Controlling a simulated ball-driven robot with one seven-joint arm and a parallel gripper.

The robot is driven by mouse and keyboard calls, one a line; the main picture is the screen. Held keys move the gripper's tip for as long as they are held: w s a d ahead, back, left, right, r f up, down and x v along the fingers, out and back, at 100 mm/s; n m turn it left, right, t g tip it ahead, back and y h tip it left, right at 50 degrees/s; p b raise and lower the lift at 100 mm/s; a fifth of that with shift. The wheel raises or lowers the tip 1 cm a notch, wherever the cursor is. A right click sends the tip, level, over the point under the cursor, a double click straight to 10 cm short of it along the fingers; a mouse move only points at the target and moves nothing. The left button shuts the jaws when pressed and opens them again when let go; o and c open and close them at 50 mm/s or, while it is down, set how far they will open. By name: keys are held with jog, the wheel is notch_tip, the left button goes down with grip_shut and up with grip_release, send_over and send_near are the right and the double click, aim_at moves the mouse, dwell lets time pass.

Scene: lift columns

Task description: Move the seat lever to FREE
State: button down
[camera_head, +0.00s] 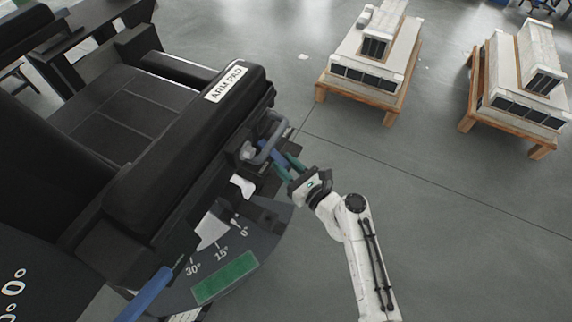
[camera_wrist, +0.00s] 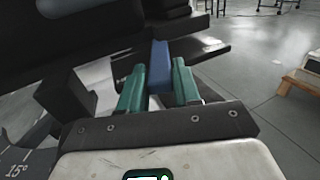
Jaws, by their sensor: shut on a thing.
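A blue lever (camera_head: 267,151) sticks out from the side of the black seat, below the arm pad, beside a grey curved handle. In the wrist view the blue lever (camera_wrist: 160,66) stands between the two green fingers. My gripper (camera_head: 284,163) is shut on this lever from the right; it also shows in the wrist view (camera_wrist: 159,75). The lever's base is hidden among dark parts. No FREE marking is readable in either view.
The black arm pad (camera_head: 190,140) lies above and left of the lever. An angle plate (camera_head: 225,250) marked 0°, 15° and 30°, with a green patch, sits below. Another blue bar (camera_head: 146,295) is at lower left. Two wooden stands with blocks are farther off; floor at right is clear.

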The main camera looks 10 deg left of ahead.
jog(key=w+d+n+g+y+b, duration=0.3)
jog(key=w+n+g+b, duration=0.5)
jog(key=b, duration=1)
jog(key=g+y, duration=0.1)
jog(key=g, duration=0.3)
jog(key=shift+w+f+n+g+y, duration=0.15)
jog(key=shift+w+n+g+y, duration=0.15)
jog(key=shift+n, duration=0.1)
jog(key=shift+b, duration=0.3)
jog(key=c, duration=1.1)
grip_release()
jog(key=shift+c, duration=0.2)
jog(key=shift+d, duration=0.1)
jog(key=d, duration=1)
jog(key=shift+w+d, duration=0.25)
jog(key=shift+d, duration=0.05)
